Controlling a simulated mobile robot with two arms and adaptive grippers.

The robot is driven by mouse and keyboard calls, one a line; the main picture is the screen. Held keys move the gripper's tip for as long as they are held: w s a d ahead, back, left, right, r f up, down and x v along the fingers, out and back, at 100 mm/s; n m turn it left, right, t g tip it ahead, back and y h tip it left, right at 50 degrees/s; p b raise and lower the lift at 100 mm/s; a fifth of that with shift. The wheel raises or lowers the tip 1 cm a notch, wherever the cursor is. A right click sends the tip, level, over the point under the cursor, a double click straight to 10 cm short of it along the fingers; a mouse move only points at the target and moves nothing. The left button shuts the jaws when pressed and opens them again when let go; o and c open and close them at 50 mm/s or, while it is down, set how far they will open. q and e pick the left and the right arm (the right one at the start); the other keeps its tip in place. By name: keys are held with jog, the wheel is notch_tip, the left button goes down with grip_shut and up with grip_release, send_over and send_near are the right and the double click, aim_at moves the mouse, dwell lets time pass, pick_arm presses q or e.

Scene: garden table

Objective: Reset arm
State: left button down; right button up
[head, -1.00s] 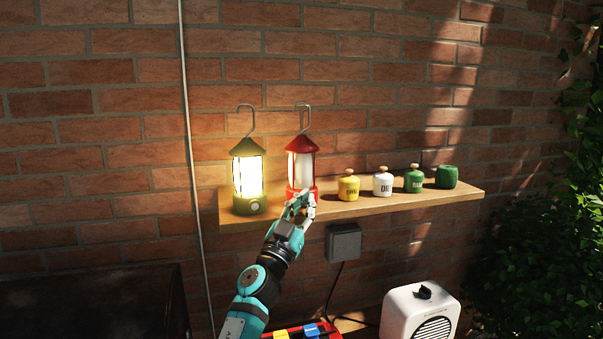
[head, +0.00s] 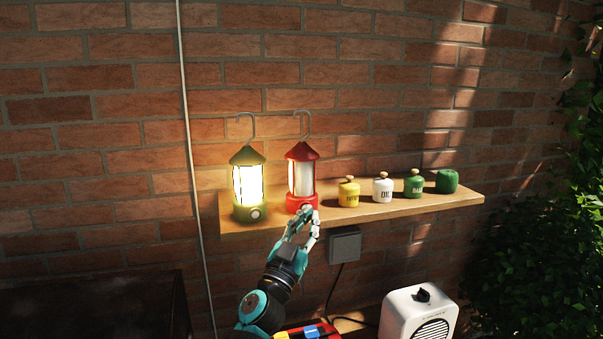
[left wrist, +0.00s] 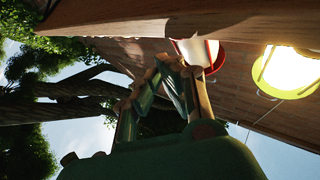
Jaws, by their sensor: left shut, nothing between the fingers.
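My left gripper (head: 303,229) is shut and empty in the head view, in front of the shelf edge just below the red lantern (head: 302,178). The red lantern stands upright on the shelf and is unlit. A green lantern (head: 248,186) stands to its left and is lit. In the left wrist view my left gripper's fingers (left wrist: 172,62) show near the red lantern (left wrist: 203,54); the lit green lantern (left wrist: 289,72) is to the right. I cannot tell whether the fingertips touch the red lantern. My right gripper is not in view.
The wooden shelf (head: 405,205) also holds a yellow jar (head: 348,193), a white jar (head: 382,189) and two green containers. A grey box (head: 345,244) is on the wall below. A white appliance (head: 420,312) and a red box with coloured items (head: 312,333) are lower down.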

pick_arm(q)
jog(key=s, duration=0.1)
jog(key=s+p, duration=0.1)
jog(key=shift+s+d, duration=0.3)
jog(key=shift+s, duration=0.1)
dwell(1.3)
jog(key=s+n+t+y+b, duration=0.1)
jog(key=n+y+b, duration=0.2)
jog(key=s+n+t+y+b, duration=0.1)
jog(key=n+y+b, duration=0.2)
jog(key=n, duration=0.1)
jog(key=s+n+t+y+b, duration=0.1)
jog(key=n+y+b, duration=0.1)
jog(key=n+y, duration=0.1)
jog(key=shift+s+d+r+n+t+y+b, duration=0.2)
jog(key=shift+s+d+n+t+y+b, duration=0.15)
jog(key=shift+n, duration=0.35)
